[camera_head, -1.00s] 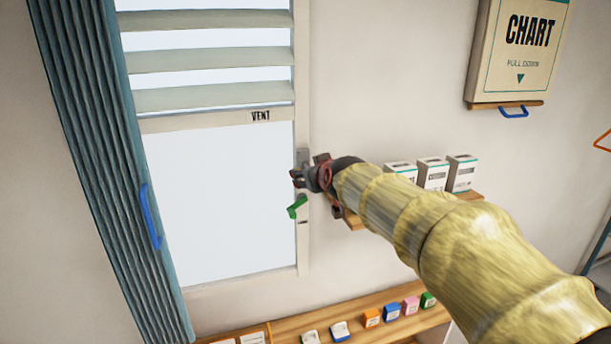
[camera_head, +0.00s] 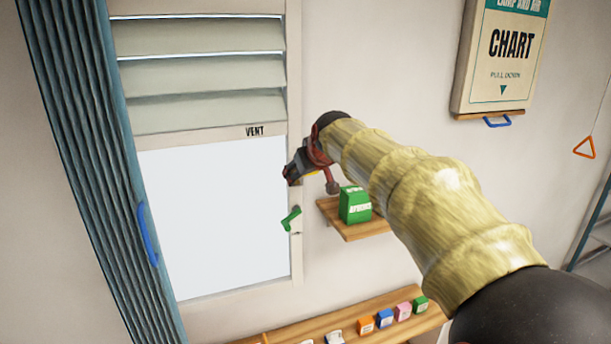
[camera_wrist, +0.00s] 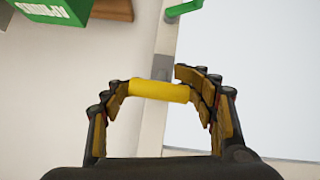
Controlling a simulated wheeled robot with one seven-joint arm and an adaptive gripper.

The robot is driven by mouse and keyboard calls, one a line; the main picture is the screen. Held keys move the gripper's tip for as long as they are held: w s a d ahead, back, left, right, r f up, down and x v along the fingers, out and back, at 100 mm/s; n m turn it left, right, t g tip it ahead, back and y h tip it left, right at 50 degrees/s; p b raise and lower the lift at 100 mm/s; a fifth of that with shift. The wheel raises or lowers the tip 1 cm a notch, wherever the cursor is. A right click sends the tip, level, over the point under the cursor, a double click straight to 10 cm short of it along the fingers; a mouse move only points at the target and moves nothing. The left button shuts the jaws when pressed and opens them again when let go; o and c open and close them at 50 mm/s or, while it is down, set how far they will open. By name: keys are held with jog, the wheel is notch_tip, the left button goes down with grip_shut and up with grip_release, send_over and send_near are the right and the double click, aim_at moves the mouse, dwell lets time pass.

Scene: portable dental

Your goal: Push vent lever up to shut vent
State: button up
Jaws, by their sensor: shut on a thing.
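The vent (camera_head: 200,75) is a set of pale slats above a bright window pane, over a rail marked VENT. Its slats lie nearly flat, with thin bright lines between them. My gripper (camera_head: 291,172) is at the window's right frame, just below the VENT label. In the wrist view my gripper (camera_wrist: 160,84) is closed around the yellow lever handle (camera_wrist: 158,91), with fingers at both ends. A grey mount (camera_wrist: 162,68) shows behind the handle on the frame. In the head view the gripper hides most of the lever.
A green latch (camera_head: 291,219) sits on the frame below my gripper. A small shelf (camera_head: 358,231) with a green box (camera_head: 355,204) is close on the right. A teal curtain (camera_head: 85,150) hangs left. A pull-down chart (camera_head: 500,55) hangs upper right. A lower shelf (camera_head: 345,318) holds small boxes.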

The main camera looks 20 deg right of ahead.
jog(key=shift+w+a+r, duration=0.1)
jog(key=shift+w+r, duration=0.15)
jog(key=shift+r, duration=0.55)
dwell(0.5)
dwell(0.4)
jog(key=o, duration=1.7)
jog(key=shift+s+a+f, duration=0.1)
jog(key=shift+a+f, duration=0.1)
jog(key=shift+c, duration=0.2)
jog(key=shift+d+f, duration=0.1)
jog(key=shift+f, duration=0.05)
jog(key=d+v, duration=0.1)
jog(key=v, duration=1.1)
jog(key=shift+a, duration=0.45)
